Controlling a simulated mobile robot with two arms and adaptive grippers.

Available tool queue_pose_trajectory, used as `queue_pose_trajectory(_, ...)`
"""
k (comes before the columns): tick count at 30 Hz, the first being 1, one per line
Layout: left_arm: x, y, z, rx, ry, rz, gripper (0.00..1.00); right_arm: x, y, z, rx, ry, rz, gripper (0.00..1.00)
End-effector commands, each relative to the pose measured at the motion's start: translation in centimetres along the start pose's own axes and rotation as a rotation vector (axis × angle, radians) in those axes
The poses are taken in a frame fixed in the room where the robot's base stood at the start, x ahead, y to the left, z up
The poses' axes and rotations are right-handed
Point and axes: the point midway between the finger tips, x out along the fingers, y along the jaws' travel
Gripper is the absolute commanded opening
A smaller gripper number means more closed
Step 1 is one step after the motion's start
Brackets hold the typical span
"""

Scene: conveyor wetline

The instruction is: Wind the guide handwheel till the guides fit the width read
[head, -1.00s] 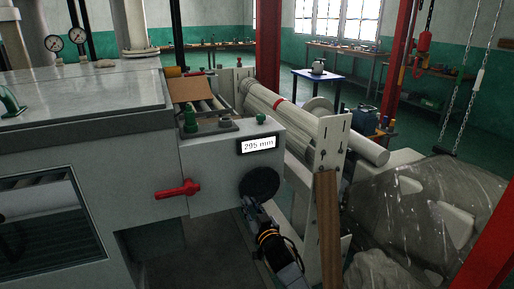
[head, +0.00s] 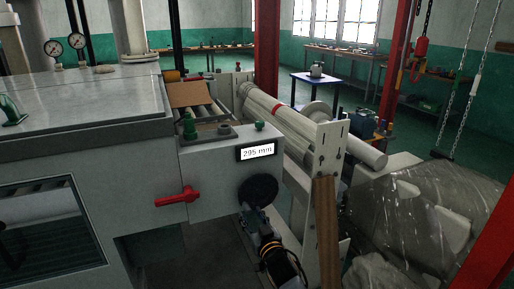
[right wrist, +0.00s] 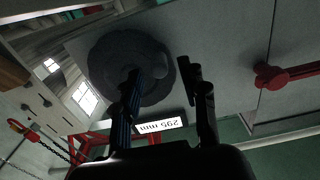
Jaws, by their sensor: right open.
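The black guide handwheel (head: 258,190) is on the front of the grey machine box, below the width display (head: 256,152), which reads 295 mm. In the right wrist view the dark round handwheel (right wrist: 110,62) fills the upper middle, with a knob on its face. My right gripper (head: 249,214) is at the lower edge of the wheel. In the right wrist view the fingers of my right gripper (right wrist: 162,72) are apart, one in front of the wheel and one beside it. I cannot tell whether they touch it. The guides are not clearly seen. My left gripper is not in view.
A red lever (head: 176,196) sticks out left of the handwheel. A green button (head: 259,126) and green knob are on top of the box. A cardboard piece (head: 189,95) lies on the rollers behind. A brown post (head: 326,230) and plastic-wrapped load (head: 420,220) stand at right.

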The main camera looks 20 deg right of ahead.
Motion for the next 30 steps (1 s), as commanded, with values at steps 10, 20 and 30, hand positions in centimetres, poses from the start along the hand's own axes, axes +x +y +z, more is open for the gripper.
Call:
queue_pose_trajectory(10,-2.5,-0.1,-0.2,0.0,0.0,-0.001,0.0,-3.6,0.0,-0.2,0.001,0.0,0.0,0.43)
queue_pose_trajectory(20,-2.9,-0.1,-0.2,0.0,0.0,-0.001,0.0,-4.7,0.0,0.0,0.0,0.001,0.0,0.43)
queue_pose_trajectory(30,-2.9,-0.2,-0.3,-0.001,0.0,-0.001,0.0,-4.8,0.0,0.7,-0.001,-0.012,0.0,0.43)
